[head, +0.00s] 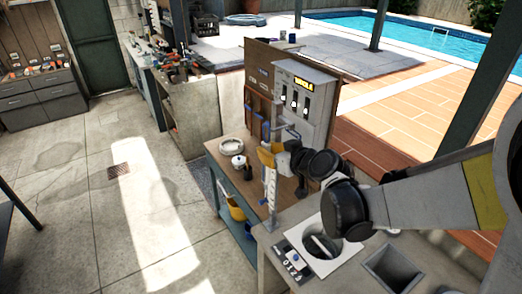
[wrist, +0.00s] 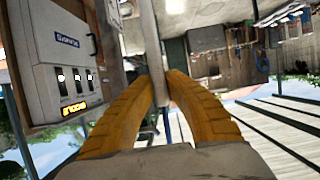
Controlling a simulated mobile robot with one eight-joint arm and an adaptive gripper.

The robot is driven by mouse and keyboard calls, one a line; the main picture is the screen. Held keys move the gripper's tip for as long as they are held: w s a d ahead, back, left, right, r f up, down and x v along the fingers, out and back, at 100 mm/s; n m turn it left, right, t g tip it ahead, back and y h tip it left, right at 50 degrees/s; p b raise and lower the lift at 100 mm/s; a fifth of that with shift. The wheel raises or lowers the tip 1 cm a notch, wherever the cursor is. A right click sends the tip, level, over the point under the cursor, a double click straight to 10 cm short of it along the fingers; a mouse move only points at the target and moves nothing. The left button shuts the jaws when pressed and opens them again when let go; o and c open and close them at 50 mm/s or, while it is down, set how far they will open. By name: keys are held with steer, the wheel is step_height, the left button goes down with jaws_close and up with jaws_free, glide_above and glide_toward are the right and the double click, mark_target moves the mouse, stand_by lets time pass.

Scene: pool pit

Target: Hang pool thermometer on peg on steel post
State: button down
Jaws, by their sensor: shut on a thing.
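My gripper (head: 268,155) has yellow fingers and is beside a slim upright steel post (head: 276,118) at the workbench. A narrow pale strip with marks along it, apparently the pool thermometer (head: 271,188), hangs upright just below the fingers. The fingers are shut on its upper part, which they largely hide. In the wrist view the yellow fingertips (wrist: 163,88) converge at a grey bar (wrist: 150,40); I cannot tell whether this is the post or the thermometer. The peg is not clearly visible, and I cannot tell whether the thermometer touches it.
A grey control box (head: 305,95) stands close behind the post, beside a brown tool board (head: 258,80). A white pot (head: 238,161) and a pale ring (head: 230,147) are on the bench to the left. A round basin (head: 322,246) is in front.

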steer(key=shift+w+d+f+b, duration=0.35)
steer(key=shift+w+d, duration=0.1)
steer(key=shift+d, duration=0.2)
steer(key=shift+w+d+f+b, duration=0.35)
steer(key=shift+w+d, duration=0.1)
steer(key=shift+d, duration=0.2)
steer(key=c, duration=1.4)
jaws_free()
steer(key=shift+c, duration=0.2)
steer(key=shift+d, duration=0.1)
